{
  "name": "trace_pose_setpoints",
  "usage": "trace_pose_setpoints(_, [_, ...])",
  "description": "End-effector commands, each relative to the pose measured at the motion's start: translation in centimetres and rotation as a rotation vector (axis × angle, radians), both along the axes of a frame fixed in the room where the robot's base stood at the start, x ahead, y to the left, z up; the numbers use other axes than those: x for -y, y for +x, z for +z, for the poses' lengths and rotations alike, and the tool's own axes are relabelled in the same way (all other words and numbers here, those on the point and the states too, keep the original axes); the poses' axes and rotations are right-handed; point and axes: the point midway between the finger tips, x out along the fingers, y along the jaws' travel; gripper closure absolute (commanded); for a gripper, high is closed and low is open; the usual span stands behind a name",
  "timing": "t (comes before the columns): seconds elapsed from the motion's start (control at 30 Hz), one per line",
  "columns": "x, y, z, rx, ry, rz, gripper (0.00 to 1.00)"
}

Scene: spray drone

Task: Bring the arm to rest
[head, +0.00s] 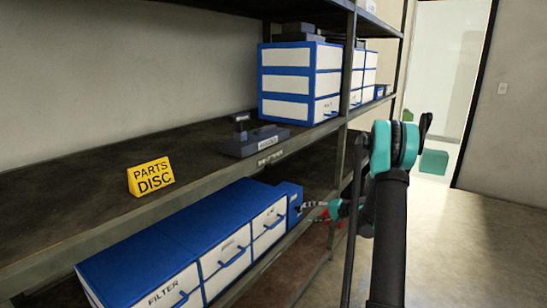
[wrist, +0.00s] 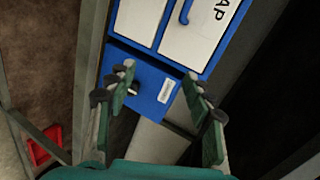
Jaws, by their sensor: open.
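My arm rises at the right of the head view, with a teal and black joint at its top. A small blue box (wrist: 152,83) with a white label and a dark round part lies beyond the fingers. I cannot tell whether the fingers touch it.
Blue and white drawer units (head: 215,240) fill the lower shelf, and another drawer unit (head: 299,84) stands higher. A yellow "PARTS DISC" sign (head: 151,177) is on the middle shelf, left of a dark grey fixture (head: 254,138). Shelf posts stand close to my arm. Open floor (head: 480,240) lies right.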

Motion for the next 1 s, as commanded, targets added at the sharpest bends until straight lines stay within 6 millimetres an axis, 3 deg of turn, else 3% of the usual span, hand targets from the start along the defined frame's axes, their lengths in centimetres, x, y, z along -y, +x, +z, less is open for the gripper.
trace_pose_setpoints(0.2, [-2.4,-5.6,2.8,-0.042,-0.181,0.032,0.48])
trace_pose_setpoints(0.5, [-3.9,-14.8,4.8,-0.083,-0.435,0.076,0.48])
trace_pose_setpoints(0.77, [-3.6,-23.8,5.2,-0.101,-0.659,0.114,0.48])
trace_pose_setpoints(1.0, [-2.1,-32.0,4.4,-0.104,-0.866,0.147,0.48])
